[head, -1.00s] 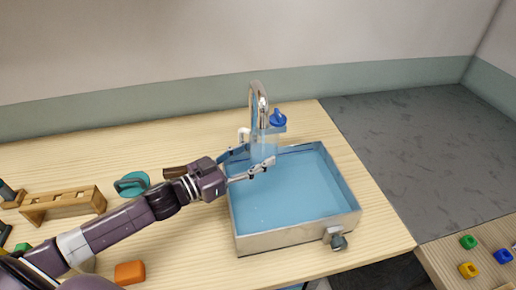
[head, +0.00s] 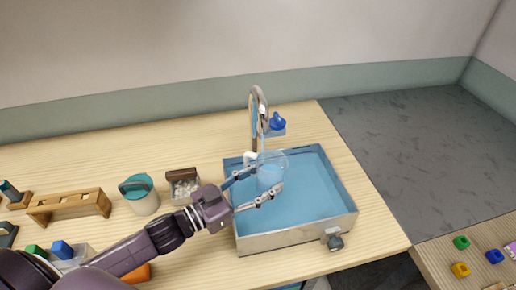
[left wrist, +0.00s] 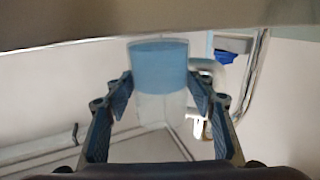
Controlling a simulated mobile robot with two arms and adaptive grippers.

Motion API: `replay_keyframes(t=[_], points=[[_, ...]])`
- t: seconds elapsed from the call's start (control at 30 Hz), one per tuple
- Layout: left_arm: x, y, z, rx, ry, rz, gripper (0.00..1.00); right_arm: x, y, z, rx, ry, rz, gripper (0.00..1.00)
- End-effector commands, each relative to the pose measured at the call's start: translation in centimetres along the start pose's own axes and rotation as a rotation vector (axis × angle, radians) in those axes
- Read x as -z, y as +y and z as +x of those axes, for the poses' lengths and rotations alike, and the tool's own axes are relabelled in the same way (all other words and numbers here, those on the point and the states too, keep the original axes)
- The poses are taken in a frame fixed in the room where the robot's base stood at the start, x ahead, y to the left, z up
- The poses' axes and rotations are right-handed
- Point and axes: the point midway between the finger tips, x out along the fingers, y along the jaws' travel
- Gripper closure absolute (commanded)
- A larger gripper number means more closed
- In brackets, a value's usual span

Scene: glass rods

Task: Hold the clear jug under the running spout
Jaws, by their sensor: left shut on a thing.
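My left gripper (head: 257,186) is shut on the clear jug (head: 270,168), with a finger on either side of it. The jug is above the blue-lined basin (head: 310,200), just below and in front of the metal spout (head: 262,95). A pale stream seems to come down from the spout toward the jug, but I cannot tell whether it enters the mouth. In the left wrist view, the fingers (left wrist: 160,92) flank the jug (left wrist: 158,105), and a blue band of liquid (left wrist: 158,55) shows in it. My right gripper is not in view.
A blue knob (head: 277,122) sits right of the spout. A teal-lidded pot (head: 141,194), a small brown box (head: 183,184) and a wooden rack (head: 68,204) stand left of the basin. A grey valve (head: 335,241) sticks out of the basin's front.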

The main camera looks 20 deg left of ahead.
Motion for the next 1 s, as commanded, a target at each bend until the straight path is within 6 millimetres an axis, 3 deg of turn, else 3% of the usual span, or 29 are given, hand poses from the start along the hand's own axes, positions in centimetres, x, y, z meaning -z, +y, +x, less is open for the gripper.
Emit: replay_keyframes(t=[0.5,1.0], points=[[0.2,5.5,-2.3,0.000,0.002,-0.002,0.80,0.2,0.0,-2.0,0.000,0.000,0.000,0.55],[0.3,6.7,-2.7,0.026,0.005,-0.006,0.80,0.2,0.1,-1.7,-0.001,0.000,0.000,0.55]])
